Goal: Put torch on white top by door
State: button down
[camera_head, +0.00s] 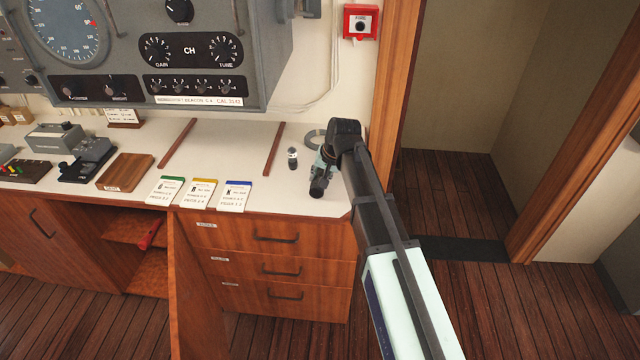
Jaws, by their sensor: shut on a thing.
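My gripper (319,182) points down at the right end of the white top (225,142), close to the door opening. It is shut on a small dark thing, mostly hidden by the fingers; I cannot tell clearly whether this is the torch. The fingertips are at or just above the top near its front right corner. A small dark cylinder with a silvery upper end (292,158) stands upright on the white top, just left of my gripper and apart from it. A red thing with a dark end (149,236) lies in the open cupboard below.
Three cards (202,192) lie left of my gripper, along the front edge. A dark ring (314,138) lies partly hidden behind it. Wooden strips (273,149) cross the top. The grey radar console (170,50) overhangs the back. The doorway (450,190) is at right.

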jog(key=shift+f+p, duration=0.35)
jog(key=shift+f, duration=1.5)
jog(key=shift+f, duration=0.3)
jog(key=c, duration=1.2)
grip_release()
jog(key=shift+s+r, duration=0.1)
jog(key=shift+r, duration=0.3)
jog(key=b+v, duration=0.2)
jog(key=v, duration=0.9)
jog(key=shift+d+r, duration=0.1)
jog(key=shift+r, duration=0.25)
